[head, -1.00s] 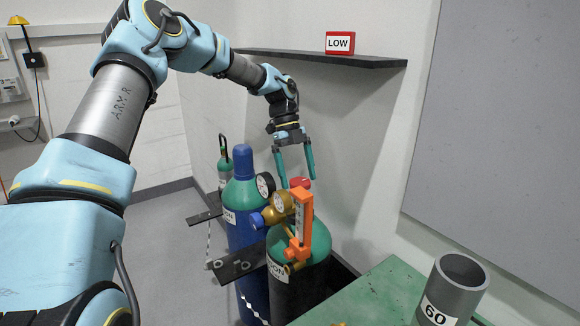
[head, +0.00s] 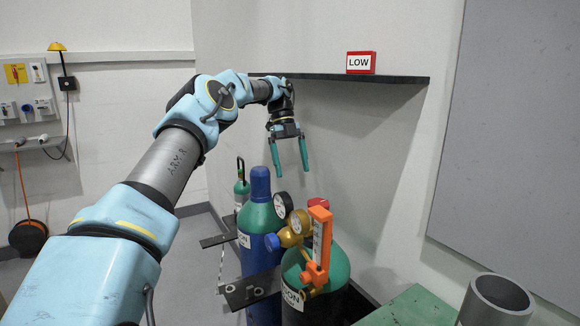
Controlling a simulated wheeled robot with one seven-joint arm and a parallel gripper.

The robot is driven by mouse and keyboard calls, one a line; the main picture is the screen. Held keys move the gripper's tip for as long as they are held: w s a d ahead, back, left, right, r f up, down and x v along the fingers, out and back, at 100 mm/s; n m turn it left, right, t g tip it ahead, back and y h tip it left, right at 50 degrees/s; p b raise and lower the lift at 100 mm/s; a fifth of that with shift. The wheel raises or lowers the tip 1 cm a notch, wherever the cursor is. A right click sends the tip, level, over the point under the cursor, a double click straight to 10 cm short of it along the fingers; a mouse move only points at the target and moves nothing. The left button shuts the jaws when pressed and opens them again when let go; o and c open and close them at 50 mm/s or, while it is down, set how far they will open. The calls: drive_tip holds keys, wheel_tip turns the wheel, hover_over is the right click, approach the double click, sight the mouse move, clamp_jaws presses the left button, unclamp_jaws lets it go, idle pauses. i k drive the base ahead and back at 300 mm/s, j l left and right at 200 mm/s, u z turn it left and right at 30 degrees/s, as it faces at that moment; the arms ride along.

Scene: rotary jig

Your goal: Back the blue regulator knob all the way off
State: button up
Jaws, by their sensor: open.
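The blue regulator knob (head: 272,242) sticks out to the left of the brass regulator (head: 290,237) on the front gas cylinder (head: 337,268), which is green on top. Two round gauges (head: 283,205) and an orange flowmeter (head: 318,247) sit on the same regulator. My gripper (head: 292,172) is open and empty, fingers pointing down. It hangs above the regulator and touches nothing that I can see.
A blue cylinder (head: 259,215) with a green shoulder stands just behind and left. A black shelf (head: 390,79) with a red LOW sign (head: 361,62) runs along the wall above. A green bench (head: 412,308) with a grey tube (head: 497,300) is at lower right.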

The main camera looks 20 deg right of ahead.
sight(272, 242)
drive_tip(key=k+j, duration=0.8)
drive_tip(key=j, duration=0.1)
